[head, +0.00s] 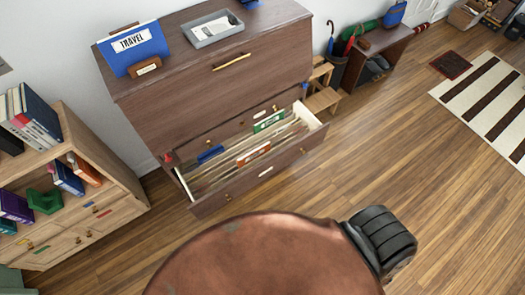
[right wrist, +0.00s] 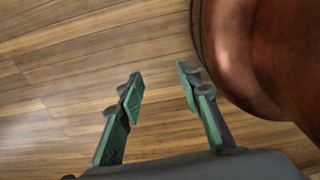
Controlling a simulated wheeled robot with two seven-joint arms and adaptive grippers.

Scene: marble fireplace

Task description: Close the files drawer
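The files drawer (head: 285,163) is the low drawer of a dark wooden cabinet (head: 205,100). It stands pulled out toward me, with its front panel well clear of the cabinet. Inside are hanging files, with a blue tab (head: 210,154), a green tab (head: 268,121) and an orange-red tab (head: 253,153) showing. My right gripper (right wrist: 160,75) is open and empty above bare wooden floor in the right wrist view. The drawer is not in that view, and the right gripper is not seen in the head view. My left gripper is in neither view.
A light wooden bookshelf (head: 105,220) stands left of the cabinet. A small wooden step stool (head: 322,100) and an umbrella stand (head: 338,70) are to its right. A blue travel folder (head: 135,48) and grey tray (head: 213,30) sit on top. Floor right of the drawer is clear.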

